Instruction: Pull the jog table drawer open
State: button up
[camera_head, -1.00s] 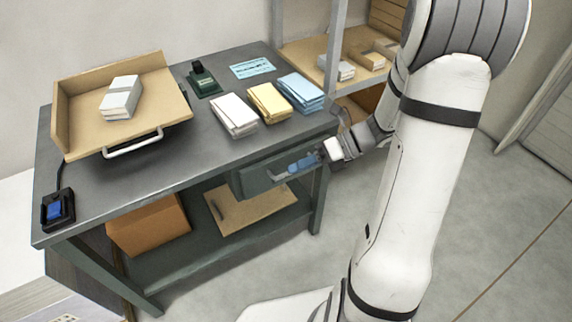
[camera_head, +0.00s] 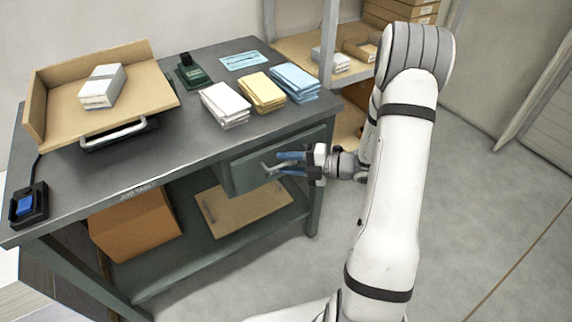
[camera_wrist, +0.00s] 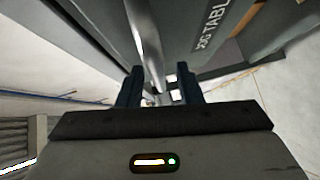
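The jog table (camera_head: 160,190) is dark grey, with its name lettered along the front edge. Its green drawer front (camera_head: 240,178) sits under the right part of the tabletop and looks shut or nearly so. A pale bar handle (camera_head: 268,169) is on it; a metal bar, seemingly this handle (camera_wrist: 147,45), runs between the fingers in the wrist view. My gripper (camera_head: 282,164) is at the drawer front, its two blue fingers apart, one above the other, on either side of the handle. It also shows open in the wrist view (camera_wrist: 160,88). Contact with the handle cannot be told.
On the tabletop are a tan jogger tray (camera_head: 150,93) with a paper stack, a blue-button switch (camera_head: 25,207), a stamp (camera_head: 187,70) and white, yellow and blue pads. A cardboard box (camera_head: 135,228) and a board (camera_head: 240,208) lie on the lower shelf. Floor in front is clear.

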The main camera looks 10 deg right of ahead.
jog(key=shift+w+a, duration=0.1)
jog(key=shift+a, duration=0.2)
grip_shut()
dwell(0.5)
